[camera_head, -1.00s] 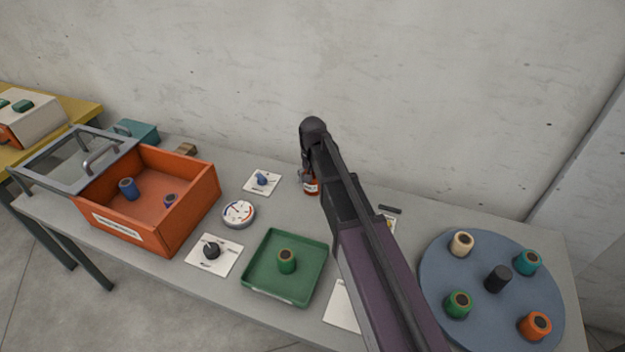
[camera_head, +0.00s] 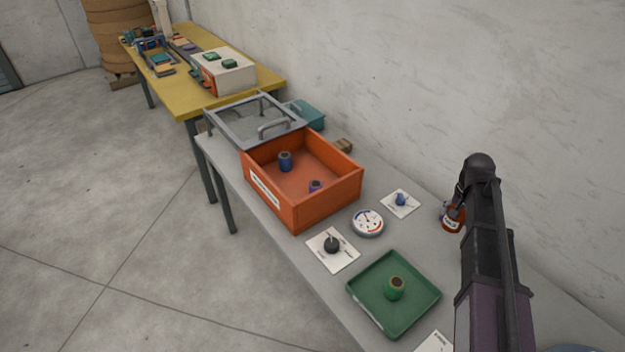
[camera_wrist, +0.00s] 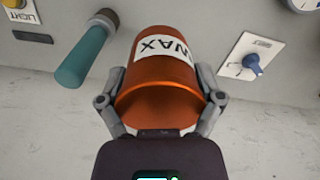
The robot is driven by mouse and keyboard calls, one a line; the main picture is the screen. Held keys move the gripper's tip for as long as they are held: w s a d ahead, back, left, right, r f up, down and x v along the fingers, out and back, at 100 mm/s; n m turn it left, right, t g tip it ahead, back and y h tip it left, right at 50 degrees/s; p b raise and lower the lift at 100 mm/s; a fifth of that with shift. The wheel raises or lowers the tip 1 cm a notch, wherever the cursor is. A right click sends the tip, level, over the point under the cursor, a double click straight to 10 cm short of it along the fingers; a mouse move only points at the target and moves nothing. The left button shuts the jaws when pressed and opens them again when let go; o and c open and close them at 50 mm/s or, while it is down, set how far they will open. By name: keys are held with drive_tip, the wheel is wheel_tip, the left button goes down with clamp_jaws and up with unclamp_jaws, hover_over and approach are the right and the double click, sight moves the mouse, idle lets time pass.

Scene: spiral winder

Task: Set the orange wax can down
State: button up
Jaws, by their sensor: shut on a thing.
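The orange wax can (camera_wrist: 160,85) fills the middle of the wrist view, with a white label reading WAX. My gripper (camera_wrist: 160,100) is shut on it, one finger on each side. In the head view the can (camera_head: 453,218) shows small beside my arm, near the wall side of the grey table, right of the blue-knob plate. My gripper (camera_head: 450,207) is partly hidden there by my arm. I cannot tell whether the can's base touches the table.
The blue-knob plate (camera_head: 401,203), round gauge (camera_head: 368,222), black-knob plate (camera_head: 332,248), green tray (camera_head: 366,312) and orange box (camera_head: 300,214) stand left of the can. A teal handle (camera_wrist: 84,57) and a LIGHT plate (camera_wrist: 20,12) are near it in the wrist view.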

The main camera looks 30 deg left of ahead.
wheel_tip(320, 180, up, 17)
drive_tip(key=p, duration=1.6)
drive_tip(key=shift+s, duration=0.1)
